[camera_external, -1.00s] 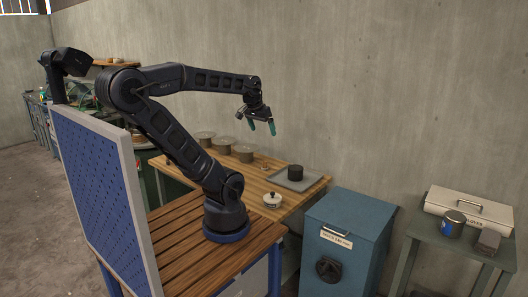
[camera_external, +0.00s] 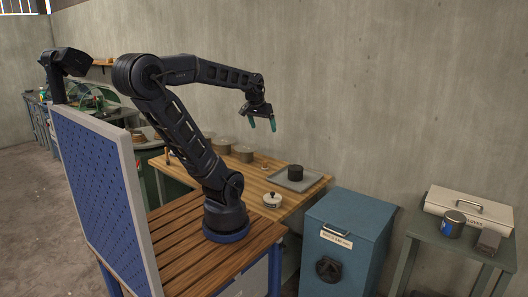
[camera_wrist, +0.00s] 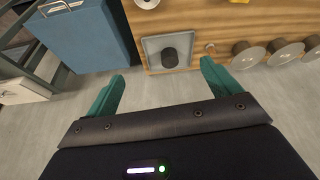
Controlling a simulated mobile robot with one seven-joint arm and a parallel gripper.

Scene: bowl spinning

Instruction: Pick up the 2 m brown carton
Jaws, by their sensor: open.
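I cannot make out any brown carton in either view. My gripper (camera_external: 262,124) is open and empty, high above the wooden table, its teal fingers pointing down. In the wrist view my gripper (camera_wrist: 162,77) shows spread fingers with nothing between them. Several grey-brown round blocks (camera_external: 243,153) stand in a row on the table; they also show in the wrist view (camera_wrist: 247,54) at upper right. A dark cylinder (camera_external: 295,172) sits on a grey tray (camera_external: 312,183); in the wrist view the cylinder (camera_wrist: 170,57) appears beyond the fingers.
A small white lidded pot (camera_external: 272,199) stands on the wooden table (camera_external: 250,184). A blue cabinet (camera_external: 348,215) is to its right. A side table at far right holds a white box (camera_external: 468,207) and a blue can (camera_external: 452,224). A concrete wall (camera_external: 400,90) stands behind.

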